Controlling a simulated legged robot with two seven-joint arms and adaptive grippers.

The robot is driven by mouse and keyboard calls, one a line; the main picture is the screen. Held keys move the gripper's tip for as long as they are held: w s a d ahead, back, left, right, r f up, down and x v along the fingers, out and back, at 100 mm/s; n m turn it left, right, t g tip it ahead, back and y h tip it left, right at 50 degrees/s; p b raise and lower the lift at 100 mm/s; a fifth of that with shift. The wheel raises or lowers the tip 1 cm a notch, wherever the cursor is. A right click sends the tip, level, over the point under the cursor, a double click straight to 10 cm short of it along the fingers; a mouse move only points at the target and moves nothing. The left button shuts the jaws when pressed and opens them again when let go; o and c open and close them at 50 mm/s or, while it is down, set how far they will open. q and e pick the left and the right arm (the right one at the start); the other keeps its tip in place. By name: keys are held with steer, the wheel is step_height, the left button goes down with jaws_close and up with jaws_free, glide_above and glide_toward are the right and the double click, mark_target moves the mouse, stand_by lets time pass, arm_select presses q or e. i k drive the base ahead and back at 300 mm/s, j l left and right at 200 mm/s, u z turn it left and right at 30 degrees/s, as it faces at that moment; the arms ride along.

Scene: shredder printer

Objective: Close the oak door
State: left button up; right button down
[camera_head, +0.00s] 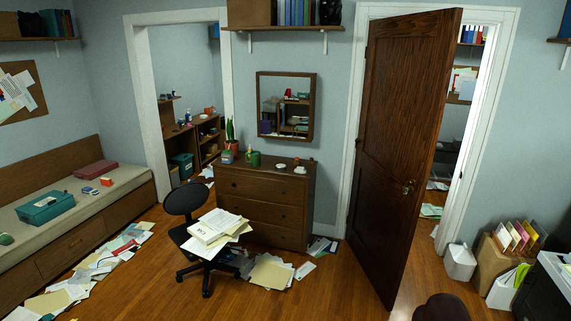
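The oak door (395,130) is a dark brown panelled door at the right of the middle. It stands open. Its left edge is at the left side of the white door frame (475,150), and its right edge swings out into the room toward me. A small metal handle (408,187) is near its right edge. Through the gap to its right, shelves and papers of another room show. Neither of my grippers is in view, and nothing is seen touching the door.
A dark rounded thing (442,308) shows at the bottom edge near the door's foot. A white bin (460,262) and a box (492,262) stand right of the doorway. A dresser (262,207) and a paper-laden chair (190,235) stand left. Wooden floor before the door is mostly clear.

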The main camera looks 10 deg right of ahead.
mark_target(409, 58)
steer(key=i+l, duration=0.1)
steer(key=i, duration=0.35)
steer(key=i+l+u, duration=0.1)
steer(key=i, duration=0.35)
steer(key=i+l, duration=0.15)
steer(key=i, duration=0.35)
steer(key=i+l+u, duration=0.1)
steer(key=i, duration=0.35)
steer(key=i+l, duration=0.75)
